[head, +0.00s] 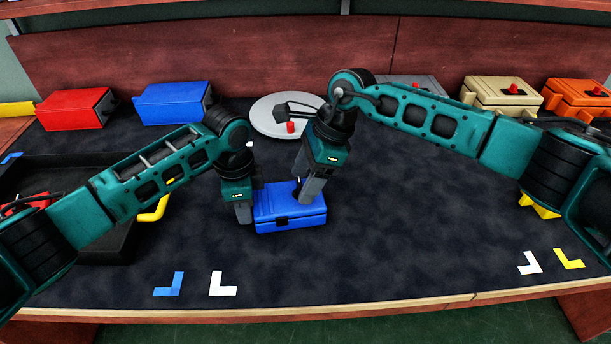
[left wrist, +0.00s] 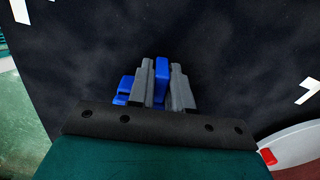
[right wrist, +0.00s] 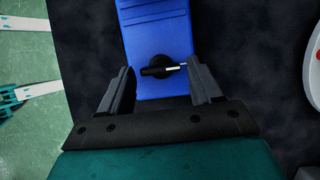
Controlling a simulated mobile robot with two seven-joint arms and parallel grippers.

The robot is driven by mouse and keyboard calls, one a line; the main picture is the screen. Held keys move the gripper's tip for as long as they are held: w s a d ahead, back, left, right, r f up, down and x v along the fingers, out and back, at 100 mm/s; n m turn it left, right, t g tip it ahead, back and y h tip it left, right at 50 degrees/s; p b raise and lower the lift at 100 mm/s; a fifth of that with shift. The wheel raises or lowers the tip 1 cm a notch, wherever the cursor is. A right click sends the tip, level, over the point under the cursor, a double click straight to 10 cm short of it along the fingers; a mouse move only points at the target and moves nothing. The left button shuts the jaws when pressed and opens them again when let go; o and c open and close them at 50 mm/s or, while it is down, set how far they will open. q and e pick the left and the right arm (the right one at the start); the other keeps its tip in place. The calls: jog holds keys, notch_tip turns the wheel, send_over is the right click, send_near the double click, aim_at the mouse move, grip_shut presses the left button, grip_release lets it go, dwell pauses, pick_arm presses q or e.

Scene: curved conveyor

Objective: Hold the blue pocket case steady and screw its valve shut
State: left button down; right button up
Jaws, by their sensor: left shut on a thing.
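The blue pocket case (head: 290,214) lies flat on the dark mat near the middle of the table. My left gripper (head: 243,216) is shut on its left end; in the left wrist view a blue part of the case (left wrist: 161,82) shows between the fingers. My right gripper (head: 307,196) is above the right part of the case, pointing down. In the right wrist view it is open, with its fingers apart on either side of the valve (right wrist: 159,67), a round black knob with a pale-tipped bar lying crosswise. Whether the fingers touch the valve cannot be told.
A round grey plate (head: 264,122) with a red knob stands behind the case. Another blue box (head: 173,104), a red box (head: 74,110), a tan case (head: 500,96) and an orange case (head: 577,98) line the back. A black tray (head: 105,248) is at left.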

jog(key=shift+o, duration=0.8)
jog(key=v, duration=1.2)
pick_arm(q)
jog(key=c, duration=1)
grip_release()
jog(key=shift+o, duration=0.2)
